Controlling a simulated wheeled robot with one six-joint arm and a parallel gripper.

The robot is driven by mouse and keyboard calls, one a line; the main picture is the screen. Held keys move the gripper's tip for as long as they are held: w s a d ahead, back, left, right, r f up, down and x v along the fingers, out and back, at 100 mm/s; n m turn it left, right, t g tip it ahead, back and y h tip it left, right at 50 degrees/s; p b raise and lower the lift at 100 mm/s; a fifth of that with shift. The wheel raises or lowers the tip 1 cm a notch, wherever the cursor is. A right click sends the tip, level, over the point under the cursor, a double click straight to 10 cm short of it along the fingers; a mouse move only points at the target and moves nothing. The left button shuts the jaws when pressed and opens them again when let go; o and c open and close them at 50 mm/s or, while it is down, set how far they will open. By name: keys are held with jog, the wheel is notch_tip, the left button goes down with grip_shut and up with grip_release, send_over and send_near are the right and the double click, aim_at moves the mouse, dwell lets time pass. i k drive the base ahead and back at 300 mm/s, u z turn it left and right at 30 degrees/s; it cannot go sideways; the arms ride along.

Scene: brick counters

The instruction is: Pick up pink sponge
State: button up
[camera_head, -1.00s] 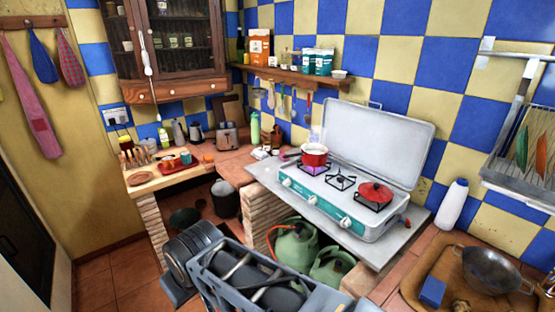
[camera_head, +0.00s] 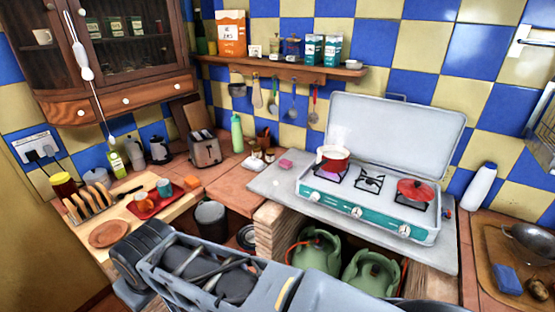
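A small pink block, likely the pink sponge (camera_head: 286,164), lies on the grey slab just left of the camping stove (camera_head: 370,205). It sits near the back of the slab, between the small jars and the red pot. My arm's grey links fill the bottom middle of the view, well in front of and below the sponge. The end of my arm with the gripper cannot be made out. Nothing covers the sponge.
A red pot (camera_head: 333,157) and a red lidded pan (camera_head: 415,190) stand on the stove, its lid raised behind. Small jars (camera_head: 257,155), a green bottle (camera_head: 237,133) and a toaster (camera_head: 205,150) stand left of the sponge. A blue block (camera_head: 505,279) lies far right. Green gas bottles (camera_head: 318,251) stand below.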

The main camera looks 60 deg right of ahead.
aim_at(283, 163)
jog(key=z, duration=0.55)
jog(key=i, duration=1.05)
jog(key=z, duration=1.65)
jog(key=i, duration=0.6)
jog(key=z, duration=0.6)
